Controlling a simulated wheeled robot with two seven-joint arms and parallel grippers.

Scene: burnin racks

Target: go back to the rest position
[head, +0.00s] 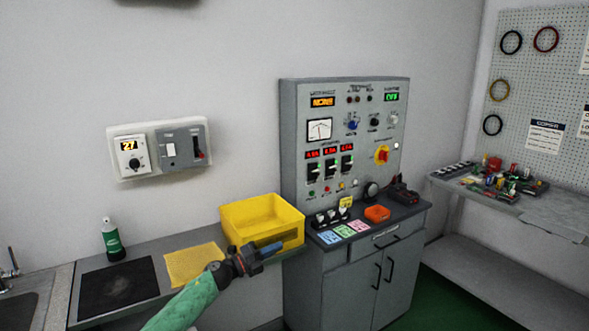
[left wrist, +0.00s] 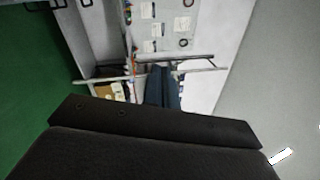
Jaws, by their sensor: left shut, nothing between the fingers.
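My left arm comes in from the lower left in the head view, in a green sleeve. Its gripper (head: 266,249) is shut and empty, in front of the yellow bin (head: 262,211) at the right end of the counter. Whether the gripper touches the bin cannot be told. My right gripper is not in view.
A grey control panel (head: 345,140) stands on a cabinet (head: 375,270) right of the bin. A green bottle (head: 111,238), black mat (head: 117,287) and yellow mat (head: 194,264) are on the counter (head: 160,246). A cluttered shelf (head: 560,222) is at the right. Green floor shows between.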

